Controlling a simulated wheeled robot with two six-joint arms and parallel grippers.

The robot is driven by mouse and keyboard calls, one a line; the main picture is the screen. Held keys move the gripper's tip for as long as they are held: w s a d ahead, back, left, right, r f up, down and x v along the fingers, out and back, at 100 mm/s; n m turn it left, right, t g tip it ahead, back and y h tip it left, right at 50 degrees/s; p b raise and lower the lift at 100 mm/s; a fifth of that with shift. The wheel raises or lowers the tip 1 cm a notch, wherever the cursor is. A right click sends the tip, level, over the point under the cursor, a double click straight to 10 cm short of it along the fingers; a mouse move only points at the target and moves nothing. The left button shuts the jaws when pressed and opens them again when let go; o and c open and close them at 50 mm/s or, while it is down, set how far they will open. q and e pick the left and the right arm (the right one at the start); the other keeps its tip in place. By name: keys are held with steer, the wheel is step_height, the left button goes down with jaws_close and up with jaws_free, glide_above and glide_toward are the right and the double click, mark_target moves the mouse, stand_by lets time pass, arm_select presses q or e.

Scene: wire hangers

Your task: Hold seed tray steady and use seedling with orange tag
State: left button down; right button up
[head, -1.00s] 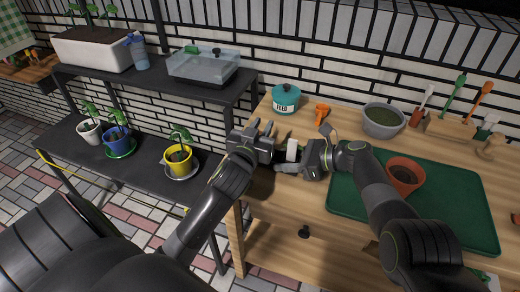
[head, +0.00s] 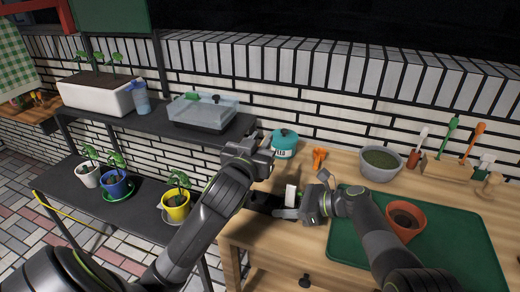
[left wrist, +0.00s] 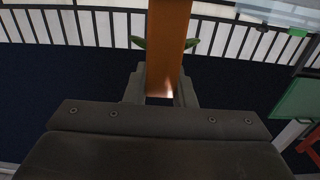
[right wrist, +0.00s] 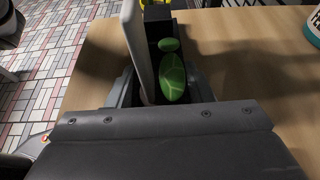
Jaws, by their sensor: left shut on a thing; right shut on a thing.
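My left gripper (head: 262,152) is raised above the left end of the workbench. In the left wrist view it is shut on the orange tag (left wrist: 168,45), with small green leaves (left wrist: 190,44) showing on both sides behind it. The seedling's lower part is hidden, and the head view does not show the tag. My right gripper (head: 298,212) is low at the bench's left end, shut on the black seed tray (right wrist: 157,14). A white tag (right wrist: 136,45) and a green-leaved seedling (right wrist: 173,78) stand in the tray. The tray (head: 262,203) is partly hidden in the head view.
A terracotta pot (head: 404,222) with dark soil stands on a green mat (head: 465,240). A teal seed tin (head: 284,143), orange clip (head: 319,157), grey bowl (head: 380,165) and tool block (head: 446,167) line the back. Potted plants stand on the lower left shelf (head: 65,180).

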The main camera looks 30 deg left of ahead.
steer(key=o, duration=0.9)
steer(key=shift+c, duration=0.2)
steer(key=shift+v, duration=6)
steer(key=shift+f, duration=0.15)
